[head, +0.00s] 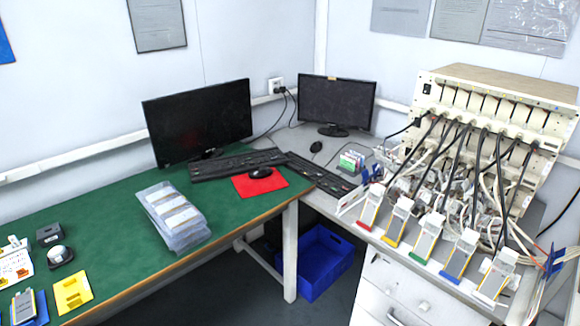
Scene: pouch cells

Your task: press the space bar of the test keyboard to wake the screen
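Two black keyboards are in the head view. One keyboard (238,164) lies on the green table in front of a large dark monitor (198,122). The other keyboard (318,175) lies on the grey desk, to the left of the battery tester (490,125), with a smaller dark monitor (337,102) behind it. Both screens look black. I cannot make out the space bars at this size, and I see no label that tells which is the test keyboard. Neither of my grippers is in view.
A mouse (261,173) sits on a red pad (248,188). A stack of clear trays (174,222) stands on the green table (120,225). Pouch cells in coloured holders (428,238) and many cables crowd the grey desk's right side. A blue crate (318,262) stands below.

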